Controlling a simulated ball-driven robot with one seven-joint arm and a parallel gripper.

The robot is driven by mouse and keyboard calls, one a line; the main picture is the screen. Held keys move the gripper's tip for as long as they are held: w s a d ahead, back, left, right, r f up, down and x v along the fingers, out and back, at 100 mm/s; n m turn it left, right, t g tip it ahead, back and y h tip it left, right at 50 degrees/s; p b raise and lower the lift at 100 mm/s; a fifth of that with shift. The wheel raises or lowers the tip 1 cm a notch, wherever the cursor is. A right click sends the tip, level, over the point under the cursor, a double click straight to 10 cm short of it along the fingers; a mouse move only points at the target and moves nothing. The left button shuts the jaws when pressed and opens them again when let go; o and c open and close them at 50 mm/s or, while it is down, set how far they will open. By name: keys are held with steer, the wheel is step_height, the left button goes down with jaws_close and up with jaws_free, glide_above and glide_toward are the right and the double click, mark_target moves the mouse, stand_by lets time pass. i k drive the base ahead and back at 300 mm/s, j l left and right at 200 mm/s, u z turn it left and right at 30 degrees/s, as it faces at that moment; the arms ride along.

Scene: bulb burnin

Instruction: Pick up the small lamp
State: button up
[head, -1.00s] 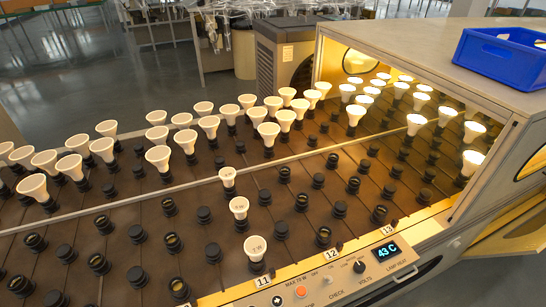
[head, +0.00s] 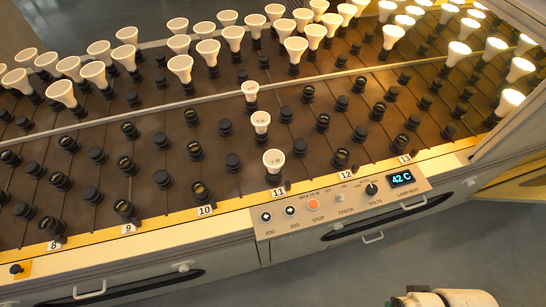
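Three white reflector lamps stand upright in sockets in the row at number 11: a front lamp (head: 273,160), a middle lamp (head: 261,122) and a back lamp (head: 250,90). Each has small dark print on its face, too small to read surely. The middle and back lamps look smaller than the front one, but I cannot tell which is truly the small lamp. A cream rounded part of my arm (head: 465,298) shows at the bottom right edge. My gripper's fingers are not in view.
Many larger white lamps (head: 180,68) fill the back rows, with lit ones (head: 457,52) at the right. Black sockets (head: 196,151) around the three lamps are empty. A control panel (head: 340,200) showing 42 C and drawer handles (head: 90,291) line the front edge.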

mark_target(274, 159)
steer(key=i+j+u, duration=0.1)
steer(key=j+u, duration=0.25)
steer(key=i+j+u, duration=0.1)
steer(key=j+u, duration=0.25)
steer(key=i+j+u, duration=0.15)
steer(key=u, duration=0.2)
steer(key=j, duration=0.1)
